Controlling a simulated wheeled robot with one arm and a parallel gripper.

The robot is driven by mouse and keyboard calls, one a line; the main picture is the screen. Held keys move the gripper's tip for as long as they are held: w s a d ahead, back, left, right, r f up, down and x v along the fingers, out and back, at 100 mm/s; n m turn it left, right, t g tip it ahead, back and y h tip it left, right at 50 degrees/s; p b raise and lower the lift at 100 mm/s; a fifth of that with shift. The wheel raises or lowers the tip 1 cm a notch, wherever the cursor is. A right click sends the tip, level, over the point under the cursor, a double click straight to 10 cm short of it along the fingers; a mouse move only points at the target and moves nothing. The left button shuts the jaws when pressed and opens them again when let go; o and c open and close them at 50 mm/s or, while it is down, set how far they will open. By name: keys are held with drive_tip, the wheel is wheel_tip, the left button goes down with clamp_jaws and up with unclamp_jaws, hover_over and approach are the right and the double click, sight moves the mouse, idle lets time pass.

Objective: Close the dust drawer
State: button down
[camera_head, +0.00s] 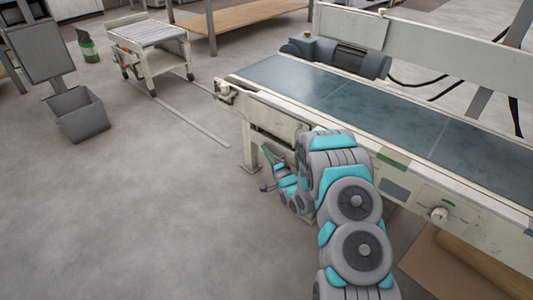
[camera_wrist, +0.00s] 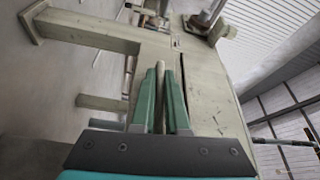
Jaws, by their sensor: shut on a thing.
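In the wrist view, my gripper (camera_wrist: 161,80) has its two green fingers shut on a pale, thin bar (camera_wrist: 159,90), which looks like the dust drawer's handle. Beige metal panels (camera_wrist: 205,85) with a dark seam lie just beyond the fingertips. I cannot tell which panel is the drawer front or how far out it stands. In the head view, my gripper (camera_head: 267,186) is low beside the near end of the conveyor frame, partly behind my arm. The drawer cannot be made out clearly there, because my arm covers part of the frame's side.
The conveyor (camera_head: 385,115) with its blue-grey belt runs across the right. A grey bin (camera_head: 82,118) and a roller cart (camera_head: 150,50) stand at the upper left. A conveyor leg (camera_head: 249,145) is close to my gripper. The floor at left is clear.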

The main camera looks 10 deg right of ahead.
drive_tip(key=shift+w+d+p, duration=0.25)
drive_tip(key=shift+w+d, duration=0.25)
drive_tip(key=shift+d, duration=0.2)
drive_tip(key=shift+w+d+p, duration=0.2)
drive_tip(key=shift+w+d, duration=0.25)
drive_tip(key=shift+d, duration=0.2)
drive_tip(key=c, duration=0.9)
unclamp_jaws()
approach(272, 148)
drive_tip(key=shift+p+x, duration=0.3)
drive_tip(key=shift+x, duration=0.65)
drive_tip(key=shift+s+f, duration=0.1)
drive_tip(key=shift+s, duration=0.05)
